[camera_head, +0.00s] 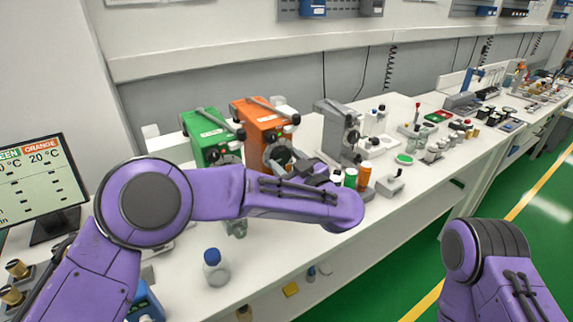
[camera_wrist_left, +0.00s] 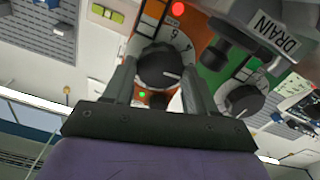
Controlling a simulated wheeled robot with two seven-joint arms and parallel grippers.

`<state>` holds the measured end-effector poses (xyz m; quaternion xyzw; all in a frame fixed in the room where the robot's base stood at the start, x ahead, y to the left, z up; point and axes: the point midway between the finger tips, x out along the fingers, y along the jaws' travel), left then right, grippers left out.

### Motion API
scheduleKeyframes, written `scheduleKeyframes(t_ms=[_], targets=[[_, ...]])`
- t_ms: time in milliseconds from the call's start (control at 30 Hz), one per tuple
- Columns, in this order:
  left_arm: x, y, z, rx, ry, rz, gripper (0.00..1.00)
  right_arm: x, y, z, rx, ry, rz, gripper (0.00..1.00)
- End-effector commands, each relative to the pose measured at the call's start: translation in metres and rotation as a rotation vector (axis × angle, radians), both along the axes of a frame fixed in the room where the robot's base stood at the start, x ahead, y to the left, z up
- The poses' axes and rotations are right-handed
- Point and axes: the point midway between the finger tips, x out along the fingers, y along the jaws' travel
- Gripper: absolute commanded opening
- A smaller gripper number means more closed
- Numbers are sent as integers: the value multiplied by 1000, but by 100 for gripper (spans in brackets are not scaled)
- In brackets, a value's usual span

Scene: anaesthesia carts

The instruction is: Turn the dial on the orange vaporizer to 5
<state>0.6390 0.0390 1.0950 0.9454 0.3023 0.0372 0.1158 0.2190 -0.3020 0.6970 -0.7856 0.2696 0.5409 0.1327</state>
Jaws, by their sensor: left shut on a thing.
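The orange vaporizer (camera_head: 262,128) stands on the white bench between a green one and a grey one. My left gripper (camera_head: 287,160) reaches its front, and my arm hides part of the dial area in the head view. In the left wrist view, the black dial (camera_wrist_left: 157,66) of the orange vaporizer sits between the two fingers of my left gripper (camera_wrist_left: 158,86), which is shut on it. A white mark shows on the dial; the number it points at is not clear. My right gripper is out of view; only part of the right arm shows.
The green vaporizer (camera_head: 208,137) stands close on the left and the grey one (camera_head: 338,132) on the right. A monitor (camera_head: 40,190) is at the far left. A blue-capped bottle (camera_head: 215,268) stands in front. Small bottles (camera_head: 364,178) stand near my forearm.

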Motion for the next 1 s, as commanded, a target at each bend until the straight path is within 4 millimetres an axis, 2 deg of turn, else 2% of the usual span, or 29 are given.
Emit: scheduleKeyframes(t_ms=[400,900,933,1000], targets=[[0,0,-1,-146,-107,-9,26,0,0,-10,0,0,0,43],[0,0,-1,-165,-119,-9,26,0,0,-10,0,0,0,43],[0,0,-1,-165,-119,-9,60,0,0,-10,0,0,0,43],[0,0,-1,-165,-119,-9,82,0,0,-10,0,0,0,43]])
